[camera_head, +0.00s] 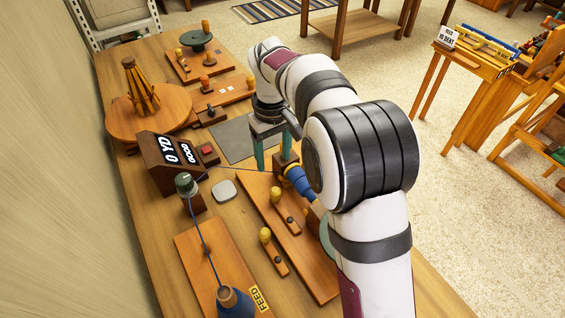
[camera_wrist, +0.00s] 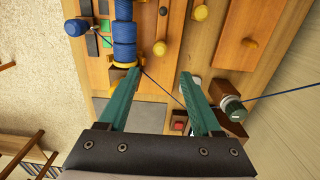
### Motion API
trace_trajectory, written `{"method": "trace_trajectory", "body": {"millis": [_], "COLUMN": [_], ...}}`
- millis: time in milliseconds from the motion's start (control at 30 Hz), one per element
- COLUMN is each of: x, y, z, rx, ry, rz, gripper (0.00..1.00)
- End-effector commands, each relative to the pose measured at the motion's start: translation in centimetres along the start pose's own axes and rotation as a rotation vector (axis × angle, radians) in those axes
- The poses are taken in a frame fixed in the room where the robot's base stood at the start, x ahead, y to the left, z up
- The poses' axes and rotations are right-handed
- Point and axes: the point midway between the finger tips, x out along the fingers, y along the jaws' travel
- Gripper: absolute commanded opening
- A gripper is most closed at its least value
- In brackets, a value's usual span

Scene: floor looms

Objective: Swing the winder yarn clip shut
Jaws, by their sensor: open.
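The winder (camera_head: 290,225) is a wooden board carrying a blue yarn package (camera_head: 298,180) on a wooden block, with a yellow ring at its end. The blue package also shows in the wrist view (camera_wrist: 124,40). Two wooden levers with yellow knobs, a farther one (camera_head: 284,208) and a nearer one (camera_head: 275,255), sit on the board; I cannot tell which part is the yarn clip. My gripper (camera_wrist: 161,78) has its two teal fingers wide apart, with nothing between them but the board and a yarn strand lower down. In the head view its fingers (camera_head: 274,155) point down beside the block, partly hidden by my arm.
A counter box (camera_head: 170,160) with a red button stands left of the winder. A tension post (camera_head: 186,184) guides blue yarn from a cone (camera_head: 235,302) on the feed board. A grey mat (camera_head: 228,138) lies flat beyond. A round wooden stand (camera_head: 150,110) is farther back.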

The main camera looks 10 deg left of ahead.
Motion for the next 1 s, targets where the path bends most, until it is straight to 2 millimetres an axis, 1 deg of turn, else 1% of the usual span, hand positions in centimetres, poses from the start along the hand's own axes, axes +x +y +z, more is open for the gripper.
{"method": "trace_trajectory", "body": {"millis": [33, 200, 300, 400, 500, 667, 900, 967, 1000], "x": [1.3, 6.5, 9.1, 11.2, 12.6, 13.7, 13.8, 13.8, 13.8], "y": [0.0, 0.0, 0.0, 0.0, 0.1, 0.1, 0.1, 0.1, 0.1], "z": [0.1, 0.2, 0.2, 0.2, 0.2, 0.2, 0.2, 0.2, 0.2], "rx": [0.001, 0.004, 0.006, 0.007, 0.007, 0.008, 0.008, 0.008, 0.008], "ry": [-0.006, -0.006, -0.005, -0.004, -0.002, 0.000, 0.000, 0.000, 0.000], "rz": [-0.003, -0.003, -0.002, -0.001, 0.000, 0.000, 0.000, 0.000, 0.000], "gripper": [0.66, 0.66, 0.66, 0.66, 0.66, 0.66, 0.66, 0.55, 0.48]}}
